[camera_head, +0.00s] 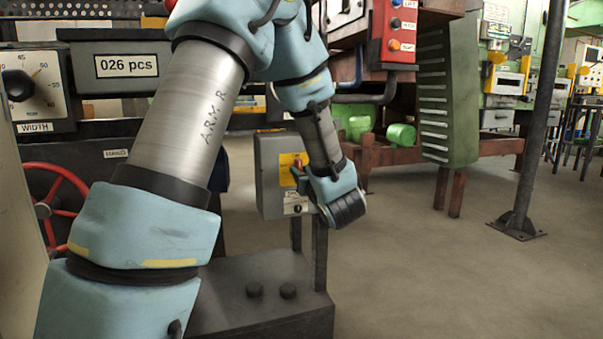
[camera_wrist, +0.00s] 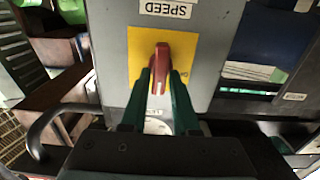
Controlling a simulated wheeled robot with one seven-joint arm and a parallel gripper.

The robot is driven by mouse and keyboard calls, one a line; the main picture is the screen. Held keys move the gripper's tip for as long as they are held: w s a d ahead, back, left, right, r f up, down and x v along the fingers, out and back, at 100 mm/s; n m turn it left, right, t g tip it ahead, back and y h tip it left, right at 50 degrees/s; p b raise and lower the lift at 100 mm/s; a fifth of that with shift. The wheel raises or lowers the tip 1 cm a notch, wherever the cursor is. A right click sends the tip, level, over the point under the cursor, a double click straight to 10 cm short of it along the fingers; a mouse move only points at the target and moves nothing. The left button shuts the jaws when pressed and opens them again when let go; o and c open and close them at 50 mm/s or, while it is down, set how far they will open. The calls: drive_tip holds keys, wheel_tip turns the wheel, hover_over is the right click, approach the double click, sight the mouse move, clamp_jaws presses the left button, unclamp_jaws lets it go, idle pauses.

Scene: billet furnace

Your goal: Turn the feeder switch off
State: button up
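The feeder switch is a red handle (camera_wrist: 162,62) on a yellow plate (camera_wrist: 137,45), on the front of a grey box (camera_wrist: 110,60). The handle points roughly up and down in the wrist view. My gripper (camera_wrist: 161,78) has its two dark green fingers on either side of the handle's lower part. The fingers stand apart, but I cannot tell whether they press on the handle. In the head view the grey box (camera_head: 268,165) stands on posts, and my gripper end (camera_head: 318,203) is in front of its right side, partly hiding it.
A dark pedestal base (camera_head: 260,285) with two knobs is below the box. A red control panel (camera_head: 395,35) hangs behind my arm. A dark post (camera_head: 535,120) stands at right; the floor between is clear.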

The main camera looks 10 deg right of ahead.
clamp_jaws()
drive_tip(key=shift+f+n+b, duration=0.1)
drive_tip(key=shift+n+b, duration=0.25)
drive_tip(key=shift+n, duration=0.05)
drive_tip(key=n+b, duration=1)
drive_tip(key=n, duration=0.1)
drive_tip(key=n+b, duration=0.5)
drive_tip(key=n, duration=0.1)
drive_tip(key=shift+a+f, duration=0.35)
drive_tip(key=shift+b, duration=0.35)
